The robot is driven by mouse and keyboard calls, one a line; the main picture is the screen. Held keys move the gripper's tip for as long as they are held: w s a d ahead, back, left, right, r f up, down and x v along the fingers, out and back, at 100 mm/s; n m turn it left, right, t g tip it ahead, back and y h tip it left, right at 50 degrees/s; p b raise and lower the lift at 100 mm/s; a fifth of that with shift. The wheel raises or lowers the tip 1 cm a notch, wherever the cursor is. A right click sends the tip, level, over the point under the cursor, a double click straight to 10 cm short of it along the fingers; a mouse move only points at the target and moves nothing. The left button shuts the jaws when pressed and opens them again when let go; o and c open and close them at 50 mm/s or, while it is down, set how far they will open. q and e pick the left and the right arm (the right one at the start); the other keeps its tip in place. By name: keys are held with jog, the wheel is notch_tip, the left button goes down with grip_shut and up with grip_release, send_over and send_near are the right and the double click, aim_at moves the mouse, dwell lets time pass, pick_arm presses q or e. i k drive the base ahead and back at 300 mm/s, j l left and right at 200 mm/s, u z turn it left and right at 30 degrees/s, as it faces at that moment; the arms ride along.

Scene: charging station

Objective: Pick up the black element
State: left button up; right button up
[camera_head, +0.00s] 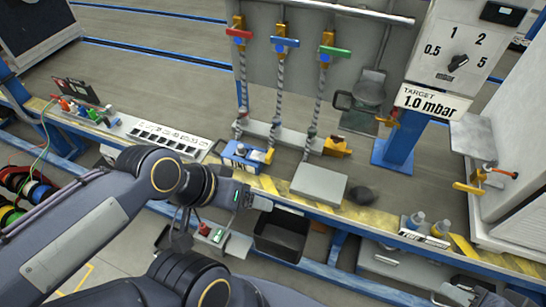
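A small dark rounded piece (362,194) lies on the bench top, just right of a flat grey block (319,184); it is the loose black piece I see best there, though its details are too small to read.
A black bin (282,236) hangs below the front edge. A white power strip (168,136) lies left. Small bottles (416,220) stand right. A blue post (400,145) rises behind the dark piece.

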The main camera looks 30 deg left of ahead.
aim_at(241, 152)
jog(key=k+u, duration=0.15)
jog(key=u, duration=1.05)
jog(key=i+j+u, duration=0.75)
jog(key=i, duration=0.1)
